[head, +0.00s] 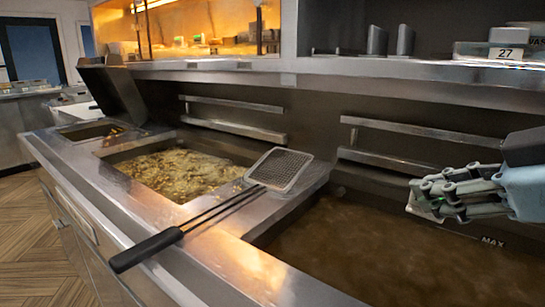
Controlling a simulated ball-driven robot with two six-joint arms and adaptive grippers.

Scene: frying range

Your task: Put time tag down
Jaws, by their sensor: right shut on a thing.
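My right gripper (437,196) comes in from the right edge and hangs over the right fryer vat. It is shut on a small pale flat piece (424,212), mostly hidden by the fingers, which fits the time tag; no writing on it can be read. A white tag marked 27 (506,53) shows on a container on the upper right shelf, above and behind the gripper. My left gripper is not in view.
The right vat (345,240) holds dark oil below a MAX mark. The left vat (180,172) holds bubbling food. A mesh skimmer (280,168) with a black handle lies across the steel between them. The steel shelf (400,70) runs along the back.

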